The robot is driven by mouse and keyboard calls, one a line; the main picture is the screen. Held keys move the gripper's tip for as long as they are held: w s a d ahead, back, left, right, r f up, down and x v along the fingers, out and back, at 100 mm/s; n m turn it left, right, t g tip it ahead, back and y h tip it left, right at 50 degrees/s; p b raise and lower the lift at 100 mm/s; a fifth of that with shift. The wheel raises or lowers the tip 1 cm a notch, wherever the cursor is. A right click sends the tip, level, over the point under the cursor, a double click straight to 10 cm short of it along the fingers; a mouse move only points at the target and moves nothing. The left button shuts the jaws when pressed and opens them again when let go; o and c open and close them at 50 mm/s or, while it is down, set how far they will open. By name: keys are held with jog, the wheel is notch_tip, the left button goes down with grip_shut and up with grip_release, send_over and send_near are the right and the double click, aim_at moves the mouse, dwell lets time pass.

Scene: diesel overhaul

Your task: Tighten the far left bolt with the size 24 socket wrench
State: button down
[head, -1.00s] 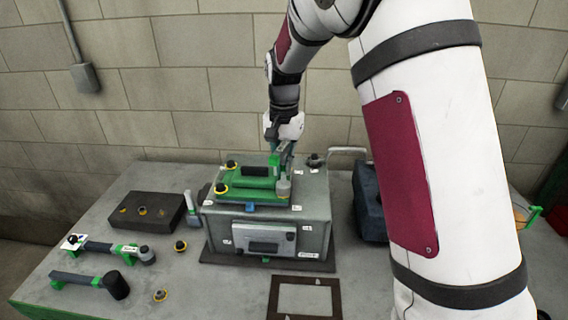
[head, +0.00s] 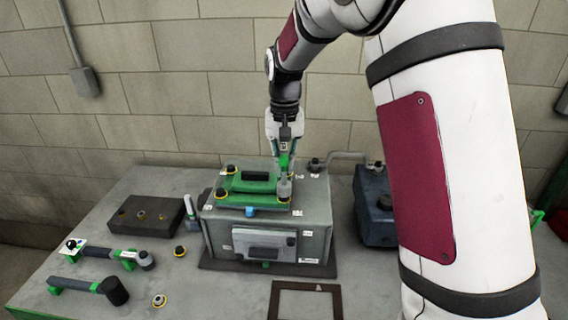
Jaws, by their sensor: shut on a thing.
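My gripper (head: 284,150) is above the right part of the engine block and shut on a socket wrench with a green part and a grey socket head (head: 284,188). The socket is at the near right corner of the green cover (head: 245,187); I cannot tell whether it sits on a bolt there. The far left bolt (head: 230,168) shows on the cover, dark with a yellow ring, with no tool on it. A near left bolt (head: 221,194) looks alike. The far right corner is hidden behind the wrench and gripper. The wrench's size marking is not readable.
Two other socket wrenches, one labelled (head: 110,252) and one with a black socket (head: 90,287), lie at left. A dark block (head: 145,215) and loose ringed bolts (head: 159,300) are near. A blue-grey unit (head: 374,210) stands right; a flat frame (head: 305,301) lies in front.

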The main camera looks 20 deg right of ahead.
jog(key=n, duration=1.5)
jog(key=n+p, duration=0.1)
jog(key=n, duration=0.5)
jog(key=shift+n, duration=0.4)
jog(key=n, duration=0.7)
jog(key=shift+p, duration=0.4)
